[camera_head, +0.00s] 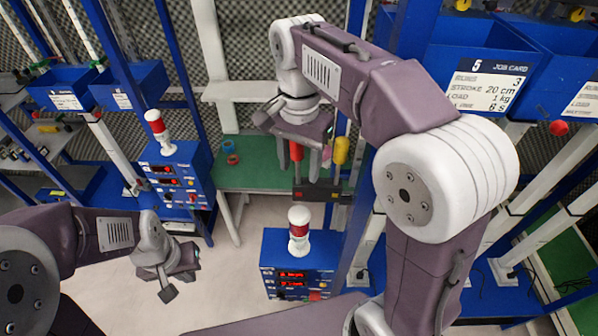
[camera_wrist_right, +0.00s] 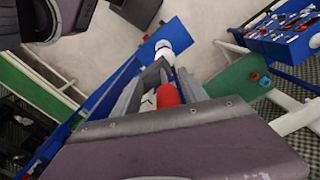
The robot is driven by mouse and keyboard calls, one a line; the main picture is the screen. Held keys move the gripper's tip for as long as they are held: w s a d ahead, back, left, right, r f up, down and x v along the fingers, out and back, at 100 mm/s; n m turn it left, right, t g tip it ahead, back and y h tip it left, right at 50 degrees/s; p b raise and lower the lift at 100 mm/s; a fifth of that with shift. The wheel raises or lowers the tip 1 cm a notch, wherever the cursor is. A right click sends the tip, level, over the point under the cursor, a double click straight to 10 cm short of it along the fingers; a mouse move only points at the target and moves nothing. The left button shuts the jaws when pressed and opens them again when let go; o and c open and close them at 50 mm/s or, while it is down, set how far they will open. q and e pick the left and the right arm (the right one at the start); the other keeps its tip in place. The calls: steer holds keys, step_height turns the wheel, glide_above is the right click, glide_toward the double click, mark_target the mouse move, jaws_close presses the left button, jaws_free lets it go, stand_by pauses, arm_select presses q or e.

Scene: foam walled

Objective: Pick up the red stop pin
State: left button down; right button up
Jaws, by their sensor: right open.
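The red stop pin (camera_head: 296,152) stands upright in a dark holder block (camera_head: 320,191), left of a yellow pin (camera_head: 341,150). My right gripper (camera_head: 300,163) points down over the red pin, partly hiding its top. In the right wrist view a red rounded top (camera_wrist_right: 168,95) shows between the open fingers of the right gripper (camera_wrist_right: 158,88); whether either finger touches it I cannot tell. My left gripper (camera_head: 178,280) hangs empty at the lower left, far from the pin; its opening is unclear.
A blue control box (camera_head: 290,262) with a red-and-white beacon (camera_head: 299,228) stands below the holder. Another blue box (camera_head: 180,178) with a beacon is to the left. A green table (camera_head: 250,175) lies behind. Blue bins and posts crowd the right.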

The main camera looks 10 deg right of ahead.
steer(key=shift+w+d+f, duration=0.1)
steer(key=shift+w+d, duration=0.05)
steer(key=shift+w, duration=0.3)
jaws_close()
steer(key=shift+s, duration=0.25)
steer(key=shift+w+r, duration=0.15)
steer(key=shift+r, duration=0.45)
step_height(320, 180, up, 9)
steer(key=shift+f+p, duration=0.1)
steer(key=shift+p, duration=0.2)
